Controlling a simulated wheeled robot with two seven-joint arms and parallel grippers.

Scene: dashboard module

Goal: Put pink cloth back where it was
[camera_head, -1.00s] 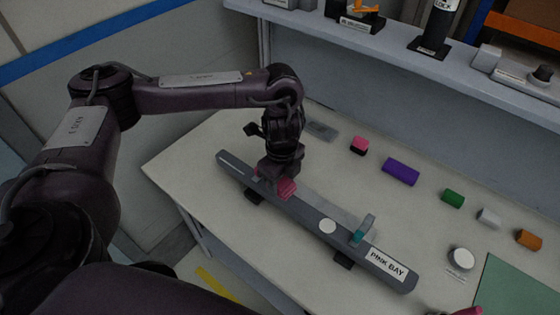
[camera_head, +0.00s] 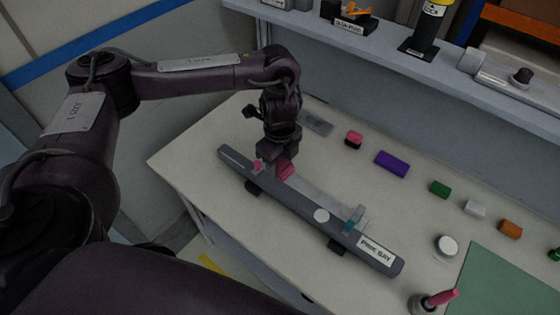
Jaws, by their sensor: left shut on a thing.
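The pink cloth (camera_head: 286,171) is a small bright pink piece at the jaws of my left gripper (camera_head: 272,164), which is shut on it. A second bit of pink shows at the left side of the jaws. The gripper points down over the left half of a long dark grey dashboard bar (camera_head: 290,202) labelled "PINK BAY" at its right end. Whether the cloth touches the bar I cannot tell. The bar has a white round spot and a teal-and-grey clip (camera_head: 354,218). My right gripper is not in view.
A pink-and-black block (camera_head: 354,139), a purple roll (camera_head: 392,164), and green, white and orange pieces lie in a row behind the bar. A white round pot (camera_head: 446,246), a pink-handled tool (camera_head: 440,298) and a green mat (camera_head: 500,285) are at the right. A shelf (camera_head: 380,45) runs behind.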

